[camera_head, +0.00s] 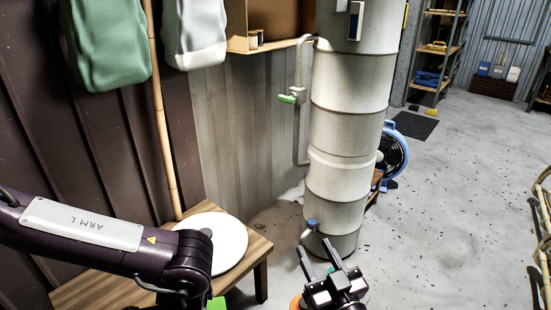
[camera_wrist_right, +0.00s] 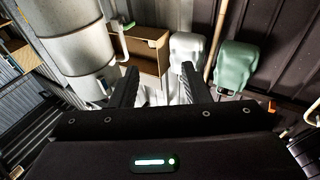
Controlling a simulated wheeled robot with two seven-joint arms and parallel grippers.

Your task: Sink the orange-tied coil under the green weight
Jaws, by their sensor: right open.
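My right gripper (camera_head: 314,244) is open and empty near the bottom middle of the head view, in front of the foot of the tall pale column. In the right wrist view its two dark fingers (camera_wrist_right: 158,68) stand apart with nothing between them. A small bright green piece (camera_head: 217,303) shows at the bottom edge beside my left arm; I cannot tell whether it is the green weight. A bit of orange (camera_head: 296,303) shows just left of my right gripper, mostly cut off; I cannot tell whether it is the coil's tie. My left gripper is out of view.
A wooden bench (camera_head: 100,289) with a round white disc (camera_head: 226,246) stands at the left, partly behind my left arm. The pale segmented column (camera_head: 345,130) rises behind my right gripper. A blue fan (camera_head: 394,155) stands behind it. The grey floor (camera_head: 450,220) is open at right.

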